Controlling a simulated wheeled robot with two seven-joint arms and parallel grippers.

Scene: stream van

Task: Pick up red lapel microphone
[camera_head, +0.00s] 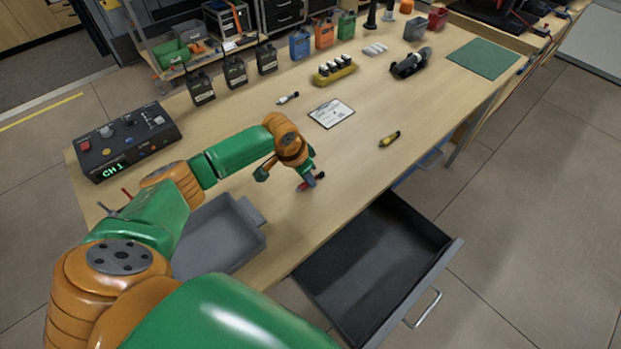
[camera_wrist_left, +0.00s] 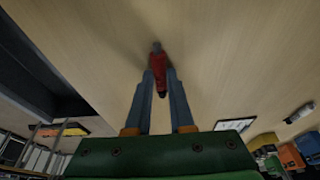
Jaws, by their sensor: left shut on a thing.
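The red lapel microphone (camera_head: 316,178) is at my left gripper (camera_head: 305,182), over the wooden table near its front edge in the head view. In the left wrist view the red microphone (camera_wrist_left: 158,70) sits between the two grey-blue fingers (camera_wrist_left: 159,92), with a grey tip at its far end and a dark end nearer me. My left gripper is shut on it. Whether the microphone still touches the table is hard to tell. My right gripper is in neither view.
A grey tray (camera_head: 236,226) stands left of the gripper. An open drawer (camera_head: 372,268) juts out below the table front. A yellow microphone (camera_head: 389,139), a white card (camera_head: 332,113) and a white microphone (camera_head: 288,98) lie beyond. A control box (camera_head: 125,143) stands at left.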

